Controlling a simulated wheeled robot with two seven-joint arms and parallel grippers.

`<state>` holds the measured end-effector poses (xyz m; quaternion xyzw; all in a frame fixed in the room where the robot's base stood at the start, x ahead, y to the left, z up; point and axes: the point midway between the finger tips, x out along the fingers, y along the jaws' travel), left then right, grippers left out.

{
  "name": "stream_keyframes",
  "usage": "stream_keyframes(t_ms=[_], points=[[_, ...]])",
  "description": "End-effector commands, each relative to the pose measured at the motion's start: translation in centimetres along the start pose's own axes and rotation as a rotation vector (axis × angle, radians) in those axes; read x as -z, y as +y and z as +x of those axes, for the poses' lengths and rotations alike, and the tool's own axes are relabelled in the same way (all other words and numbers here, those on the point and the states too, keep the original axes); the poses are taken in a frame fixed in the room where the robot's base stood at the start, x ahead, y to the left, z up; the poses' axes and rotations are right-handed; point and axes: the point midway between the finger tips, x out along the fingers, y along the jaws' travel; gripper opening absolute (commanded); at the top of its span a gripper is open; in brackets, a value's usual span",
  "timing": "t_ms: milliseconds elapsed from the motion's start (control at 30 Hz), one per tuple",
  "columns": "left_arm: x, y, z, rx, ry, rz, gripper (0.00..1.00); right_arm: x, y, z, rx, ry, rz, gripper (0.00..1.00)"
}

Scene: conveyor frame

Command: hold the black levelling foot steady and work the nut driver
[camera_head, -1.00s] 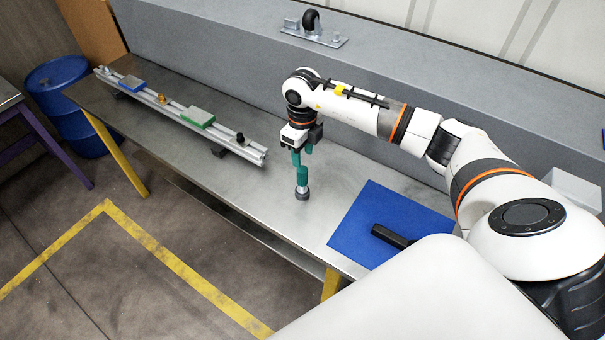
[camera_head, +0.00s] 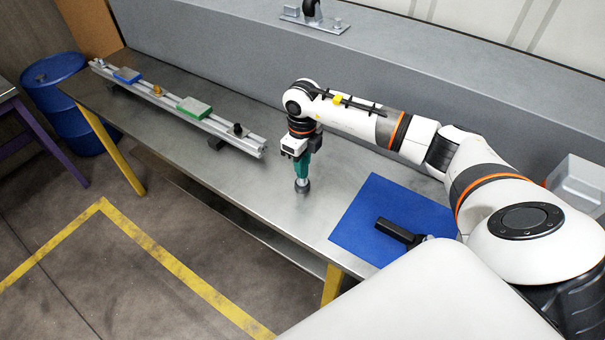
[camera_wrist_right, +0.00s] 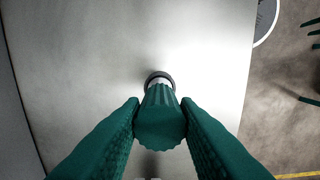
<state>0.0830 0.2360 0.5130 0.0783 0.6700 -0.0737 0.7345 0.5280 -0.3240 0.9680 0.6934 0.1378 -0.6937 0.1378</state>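The nut driver (camera_head: 302,187) stands upright on the grey bench, with a green handle and a dark round lower end. My right gripper (camera_head: 302,160) is down around its handle, pointing straight down. In the right wrist view the ribbed handle (camera_wrist_right: 160,122) lies between the two green fingers (camera_wrist_right: 160,103), which reach its sides; I cannot tell whether they press on it. A small black part (camera_head: 238,130), which looks like the levelling foot, stands on the right end of the aluminium rail (camera_head: 215,130). My left gripper is not in view.
The rail also carries a blue block (camera_head: 128,75), a brass-coloured part (camera_head: 158,90) and a green block (camera_head: 194,107). A blue mat (camera_head: 365,215) with a black-handled item (camera_head: 398,233) lies to the right. Bench between rail and mat is otherwise clear.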

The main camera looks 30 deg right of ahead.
Motion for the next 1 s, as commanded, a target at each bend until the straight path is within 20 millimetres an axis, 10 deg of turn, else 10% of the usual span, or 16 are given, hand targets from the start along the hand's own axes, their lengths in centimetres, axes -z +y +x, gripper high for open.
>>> stream_keyframes(t_ms=[1000], points=[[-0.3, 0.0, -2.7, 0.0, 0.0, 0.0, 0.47, 0.1, -0.4, -4.8, 0.0, 0.004, -0.047, 0.05]])
